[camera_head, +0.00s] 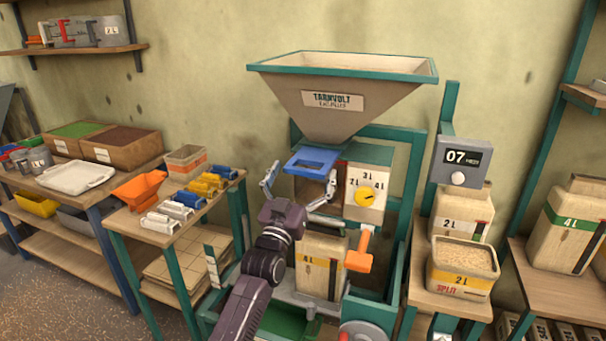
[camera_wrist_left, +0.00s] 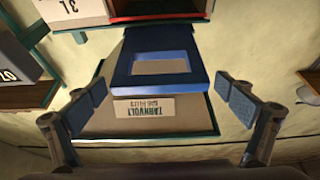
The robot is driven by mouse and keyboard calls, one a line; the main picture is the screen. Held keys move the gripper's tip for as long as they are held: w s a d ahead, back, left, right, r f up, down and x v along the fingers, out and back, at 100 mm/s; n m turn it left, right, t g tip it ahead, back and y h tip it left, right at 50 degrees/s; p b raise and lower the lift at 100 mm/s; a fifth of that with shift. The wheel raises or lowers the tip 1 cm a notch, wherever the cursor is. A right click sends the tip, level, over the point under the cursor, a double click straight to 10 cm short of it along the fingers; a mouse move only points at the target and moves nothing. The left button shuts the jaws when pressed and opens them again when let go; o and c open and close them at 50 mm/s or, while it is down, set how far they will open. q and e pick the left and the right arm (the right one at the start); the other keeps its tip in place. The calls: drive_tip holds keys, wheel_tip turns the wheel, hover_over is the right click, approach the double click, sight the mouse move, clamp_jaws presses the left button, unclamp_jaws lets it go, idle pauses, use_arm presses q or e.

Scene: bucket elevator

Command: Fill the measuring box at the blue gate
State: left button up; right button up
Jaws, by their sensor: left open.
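The blue gate (camera_head: 311,161) sits under the spout of the big hopper (camera_head: 340,100). It is a flat blue plate with a rectangular opening, and it fills the middle of the left wrist view (camera_wrist_left: 155,80). My left gripper (camera_head: 299,182) is open and empty just below and in front of it; its fingers (camera_wrist_left: 161,103) stand apart to either side of the gate, with no contact visible. A tan box marked 4L with a yellow band (camera_head: 316,268) stands lower in the machine, partly hidden by my left arm. My right gripper is not in view.
The dial panel (camera_head: 367,193) with a yellow knob and an orange lever (camera_head: 359,252) are right of my gripper. A grain-filled 2L box (camera_head: 462,268) stands on the right shelf below a display reading 07 (camera_head: 461,160). An orange scoop (camera_head: 139,189) lies on the left table.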

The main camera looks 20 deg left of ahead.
use_arm(q)
drive_tip(key=v, duration=1.2)
drive_tip(key=shift+c, duration=0.2)
idle(2.0)
